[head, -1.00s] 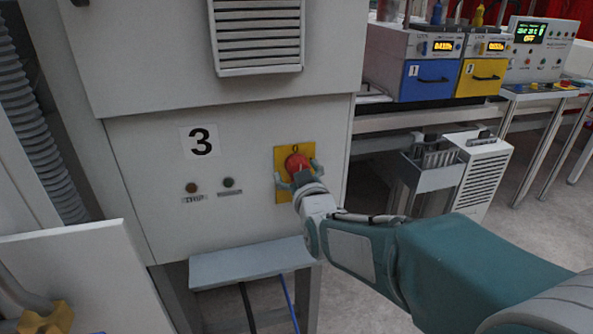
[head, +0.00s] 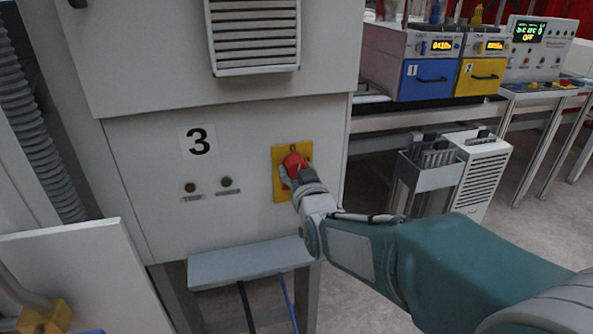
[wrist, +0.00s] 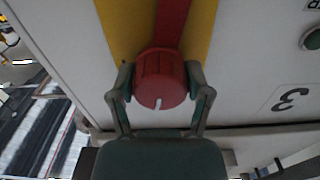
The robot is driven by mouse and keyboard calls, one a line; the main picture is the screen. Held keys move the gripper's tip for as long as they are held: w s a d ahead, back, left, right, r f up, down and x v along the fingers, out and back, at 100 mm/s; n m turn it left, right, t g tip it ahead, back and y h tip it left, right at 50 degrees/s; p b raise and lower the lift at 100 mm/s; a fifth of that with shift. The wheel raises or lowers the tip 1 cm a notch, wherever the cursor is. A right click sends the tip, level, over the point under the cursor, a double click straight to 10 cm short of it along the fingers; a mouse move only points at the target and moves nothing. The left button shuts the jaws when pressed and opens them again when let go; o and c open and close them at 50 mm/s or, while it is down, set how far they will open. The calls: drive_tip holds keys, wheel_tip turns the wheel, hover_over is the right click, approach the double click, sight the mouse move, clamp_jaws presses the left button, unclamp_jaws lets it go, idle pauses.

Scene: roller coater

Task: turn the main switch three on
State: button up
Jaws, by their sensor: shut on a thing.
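A "0" mark shows at the top of the plate. In the wrist view the red knob (wrist: 160,80) has a white line on its face, and a red bar runs behind it over the yellow plate (wrist: 124,25). My gripper (head: 290,178) is at the knob. In the wrist view its fingers (wrist: 160,92) are shut on either side of the knob.
Two small round indicators (head: 226,182) sit left of the switch. A grey ledge (head: 250,262) juts out below. At right are blue (head: 432,80) and yellow (head: 481,78) numbered units on a bench, with a white slatted box (head: 483,175) underneath.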

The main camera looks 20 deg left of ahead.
drive_tip(key=m, duration=0.4)
drive_tip(key=shift+a+r+m, duration=0.1)
drive_tip(key=shift+m, duration=0.2)
drive_tip(key=m, duration=0.3)
drive_tip(key=shift+m, duration=0.3)
drive_tip(key=m, duration=0.4)
drive_tip(key=shift+m, duration=1.5)
drive_tip(key=o, duration=1.2)
drive_tip(key=shift+a, duration=0.1)
drive_tip(key=shift+c, duration=0.2)
